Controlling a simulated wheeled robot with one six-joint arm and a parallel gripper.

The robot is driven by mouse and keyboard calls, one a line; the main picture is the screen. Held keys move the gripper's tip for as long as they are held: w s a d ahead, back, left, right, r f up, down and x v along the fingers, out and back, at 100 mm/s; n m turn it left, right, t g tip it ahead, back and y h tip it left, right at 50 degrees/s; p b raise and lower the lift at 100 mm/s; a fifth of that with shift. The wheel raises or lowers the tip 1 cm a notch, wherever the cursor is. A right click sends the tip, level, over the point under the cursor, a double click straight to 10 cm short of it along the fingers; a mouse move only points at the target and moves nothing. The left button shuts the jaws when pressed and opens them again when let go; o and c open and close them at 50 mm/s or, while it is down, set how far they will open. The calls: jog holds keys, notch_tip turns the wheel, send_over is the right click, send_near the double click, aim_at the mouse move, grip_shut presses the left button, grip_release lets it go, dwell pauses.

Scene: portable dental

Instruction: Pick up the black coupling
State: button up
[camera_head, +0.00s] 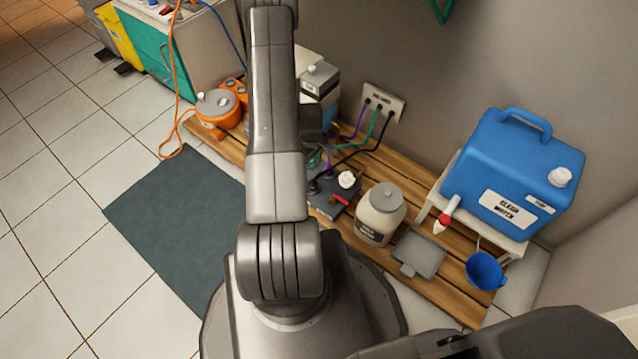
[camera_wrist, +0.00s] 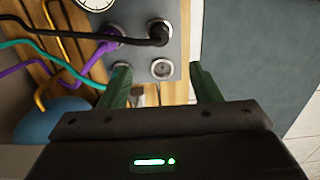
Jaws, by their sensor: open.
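The black coupling (camera_wrist: 158,33) sits at the end of a black hose, at a round port on the grey panel (camera_wrist: 182,50) in the wrist view. My gripper (camera_wrist: 161,74) is open, with its two green fingers apart and nothing held between them. The coupling lies beyond the fingertips, roughly centred between them in the picture, and is apart from them.
A purple coupling (camera_wrist: 113,37) is beside the black one, with teal and yellow hoses close by. A bare port (camera_wrist: 162,69) is near the fingers. The white jar (camera_head: 380,215) and blue water container (camera_head: 510,165) stand right of the unit. The dark mat (camera_head: 175,225) is clear.

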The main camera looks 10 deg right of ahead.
aim_at(313, 182)
notch_tip(313, 182, down, 9)
jog(key=shift+r+b, duration=0.2)
jog(key=shift+b, duration=1)
notch_tip(313, 182, down, 5)
jog(key=shift+d+f+b, duration=0.15)
jog(key=shift+b, duration=1.1)
jog(key=c, duration=1.1)
notch_tip(313, 182, up, 10)
jog(key=p, duration=0.3)
jog(key=shift+p, duration=0.3)
